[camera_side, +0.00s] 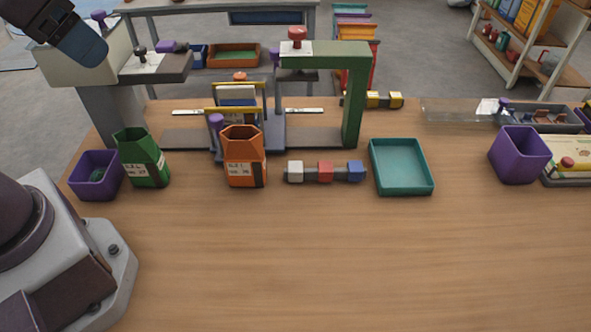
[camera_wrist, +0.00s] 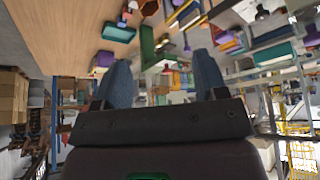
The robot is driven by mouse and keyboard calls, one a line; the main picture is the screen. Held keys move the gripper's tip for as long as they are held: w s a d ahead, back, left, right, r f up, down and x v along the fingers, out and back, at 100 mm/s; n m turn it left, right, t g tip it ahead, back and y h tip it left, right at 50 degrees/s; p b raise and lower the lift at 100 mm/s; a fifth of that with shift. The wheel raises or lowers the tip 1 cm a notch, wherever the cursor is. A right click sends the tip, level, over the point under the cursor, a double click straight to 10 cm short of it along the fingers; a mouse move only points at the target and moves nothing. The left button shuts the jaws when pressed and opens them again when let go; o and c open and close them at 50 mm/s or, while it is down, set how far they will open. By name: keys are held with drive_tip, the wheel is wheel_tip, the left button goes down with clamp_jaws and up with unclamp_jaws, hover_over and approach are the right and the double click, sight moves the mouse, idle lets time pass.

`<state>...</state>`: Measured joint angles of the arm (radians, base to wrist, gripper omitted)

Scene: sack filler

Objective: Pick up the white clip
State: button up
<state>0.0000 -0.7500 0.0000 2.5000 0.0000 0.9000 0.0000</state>
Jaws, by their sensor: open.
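The white clip (camera_side: 295,171) sits at the left end of a dark bar on the wooden table, in the side view. A red clip (camera_side: 325,171) and a blue clip (camera_side: 356,171) sit to its right on the same bar. My gripper (camera_side: 88,45) is high at the upper left of the side view, well away from the clips. In the wrist view my gripper (camera_wrist: 162,78) shows two blue fingers spread apart with nothing between them. I cannot make out the white clip clearly in the wrist view.
An orange sack (camera_side: 244,160) stands just left of the clips, and a teal tray (camera_side: 402,188) lies to their right. A green press frame (camera_side: 356,105) rises behind. A green sack (camera_side: 142,160) and purple bins (camera_side: 95,182) (camera_side: 518,158) stand farther out. The front table is clear.

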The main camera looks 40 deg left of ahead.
drive_tip(key=m+g+y, duration=0.3)
drive_tip(key=m+g, duration=0.6)
hover_over(296, 166)
drive_tip(key=w+d, duration=0.1)
drive_tip(key=d, duration=0.1)
drive_tip(key=f, duration=2.8)
drive_tip(key=shift+w+d, duration=0.1)
drive_tip(key=shift+w, duration=0.1)
drive_tip(key=shift+a+x, duration=0.15)
drive_tip(key=shift+x, duration=1.25)
drive_tip(key=shift+a+x, duration=0.15)
drive_tip(key=shift+x, duration=1.25)
drive_tip(key=shift+w, duration=0.15)
